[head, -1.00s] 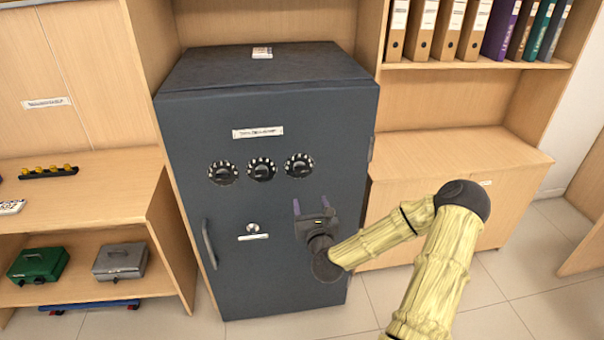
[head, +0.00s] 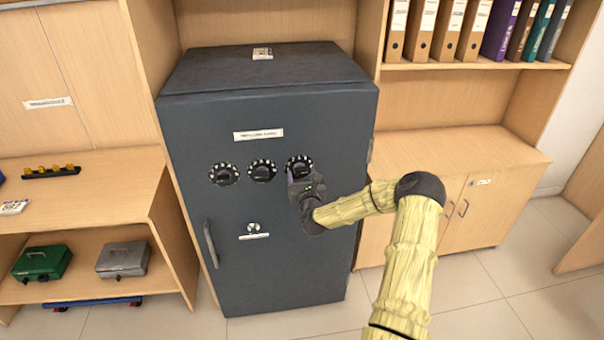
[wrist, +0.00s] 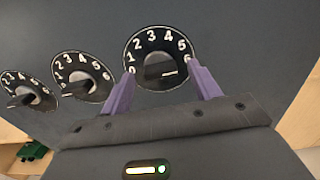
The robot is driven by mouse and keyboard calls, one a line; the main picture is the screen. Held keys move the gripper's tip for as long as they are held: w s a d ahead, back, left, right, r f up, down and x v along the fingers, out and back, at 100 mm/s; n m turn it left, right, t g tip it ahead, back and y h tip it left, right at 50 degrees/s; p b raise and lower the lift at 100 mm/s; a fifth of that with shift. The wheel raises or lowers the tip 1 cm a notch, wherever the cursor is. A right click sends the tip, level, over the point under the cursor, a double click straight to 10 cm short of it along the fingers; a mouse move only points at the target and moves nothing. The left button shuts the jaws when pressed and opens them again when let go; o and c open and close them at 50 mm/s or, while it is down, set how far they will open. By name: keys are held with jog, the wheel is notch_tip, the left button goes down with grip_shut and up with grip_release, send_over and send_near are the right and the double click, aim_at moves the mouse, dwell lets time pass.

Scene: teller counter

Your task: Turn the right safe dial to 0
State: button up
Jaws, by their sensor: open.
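The right safe dial (head: 299,162) is the rightmost of three black dials on the dark safe door. In the wrist view, this dial (wrist: 157,62) has white numbers from 0 on the left to 6 on the right around a dark knob. A short white mark on the knob lies low on its right side, roughly toward the 6; its exact reading is unclear. My gripper (wrist: 163,87) is open, with one purple finger on each side of the dial's lower part. Contact with the knob cannot be told. In the head view my gripper (head: 293,178) partly covers the dial's lower edge.
The middle dial (head: 262,170) and left dial (head: 223,174) sit close to the left on the safe door (head: 290,265). Shelves and cabinets flank the safe. Floor is clear in front.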

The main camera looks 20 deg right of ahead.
jog(key=shift+w+d, duration=0.1)
jog(key=shift+w, duration=0.3)
jog(key=shift+c, duration=0.2)
jog(key=c, duration=0.9)
jog(key=shift+c, duration=0.2)
